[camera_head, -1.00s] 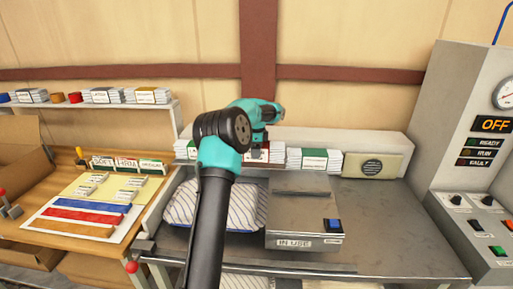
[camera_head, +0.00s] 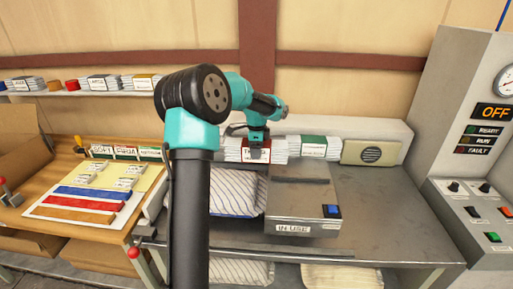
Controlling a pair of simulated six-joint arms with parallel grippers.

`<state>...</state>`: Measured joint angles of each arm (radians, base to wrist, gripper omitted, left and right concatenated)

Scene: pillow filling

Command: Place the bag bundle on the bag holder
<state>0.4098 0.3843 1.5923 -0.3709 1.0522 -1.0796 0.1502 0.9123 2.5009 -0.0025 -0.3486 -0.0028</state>
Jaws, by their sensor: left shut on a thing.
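A bag bundle with a red label (camera_head: 279,152) stands in the row at the back of the metal bench. My left gripper (camera_head: 258,154) reaches down onto it from above and is shut on it. The fingertips partly cover the label, and the bundle appears level with its neighbour. A bundle with a green label (camera_head: 313,148) stands just to its right. I cannot tell for sure which part is the bag holder. My right gripper is not in view.
A grey metal box marked IN USE (camera_head: 300,200) and a striped pillow (camera_head: 235,190) lie in front of the row. A beige speaker box (camera_head: 371,152) is at the right. A control cabinet (camera_head: 466,150) stands beyond. The bench right of the metal box is clear.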

